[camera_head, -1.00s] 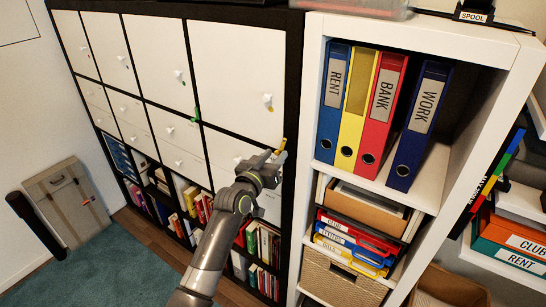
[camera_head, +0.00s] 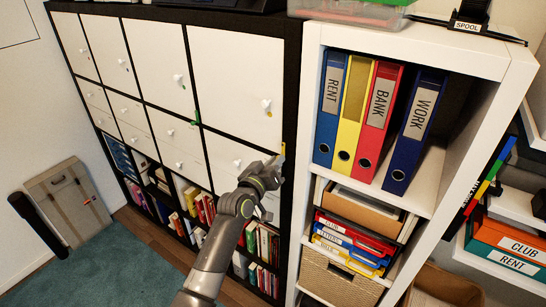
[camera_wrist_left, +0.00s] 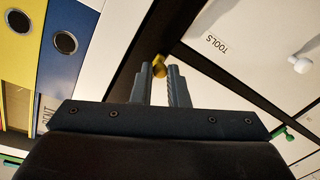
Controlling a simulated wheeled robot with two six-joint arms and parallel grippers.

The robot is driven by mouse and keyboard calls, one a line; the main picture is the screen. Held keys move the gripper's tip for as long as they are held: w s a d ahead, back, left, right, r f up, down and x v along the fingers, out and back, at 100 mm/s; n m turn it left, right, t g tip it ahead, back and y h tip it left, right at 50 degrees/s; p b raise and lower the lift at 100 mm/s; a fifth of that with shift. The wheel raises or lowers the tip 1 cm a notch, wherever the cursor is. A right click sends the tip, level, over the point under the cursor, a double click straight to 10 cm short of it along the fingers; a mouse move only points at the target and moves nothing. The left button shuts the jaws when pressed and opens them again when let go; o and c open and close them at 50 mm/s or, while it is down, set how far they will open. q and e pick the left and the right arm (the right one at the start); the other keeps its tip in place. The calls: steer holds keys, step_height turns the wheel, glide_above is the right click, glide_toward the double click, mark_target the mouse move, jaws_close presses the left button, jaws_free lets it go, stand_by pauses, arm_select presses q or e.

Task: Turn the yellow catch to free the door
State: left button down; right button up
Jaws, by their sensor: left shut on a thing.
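The yellow catch (camera_wrist_left: 159,66) sits on the dark frame beside a white door marked TOOLS (camera_wrist_left: 225,30) in the left wrist view. My left gripper (camera_wrist_left: 161,70) is shut on the catch, with one finger on each side of it. In the head view the left gripper (camera_head: 278,163) is at the right edge of the dark cabinet, and only a sliver of the yellow catch (camera_head: 283,149) shows past the fingers. The TOOLS door's white knob (camera_wrist_left: 300,64) is clear of the gripper. The door looks closed. My right gripper is out of view.
A white shelf (camera_head: 310,100) with upright binders stands close right of the gripper. A green catch (camera_head: 195,121) sits farther left on the cabinet. Books fill the lower compartments. A beige case (camera_head: 68,200) leans against the left wall. Carpet (camera_head: 90,265) is clear at the lower left.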

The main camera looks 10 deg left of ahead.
arm_select(q)
steer(key=c, duration=1.4)
jaws_free()
steer(key=shift+s, duration=0.1)
steer(key=b+v, duration=0.4)
steer(key=v, duration=1.3)
steer(key=shift+a+f, duration=0.1)
steer(key=shift+f, duration=0.05)
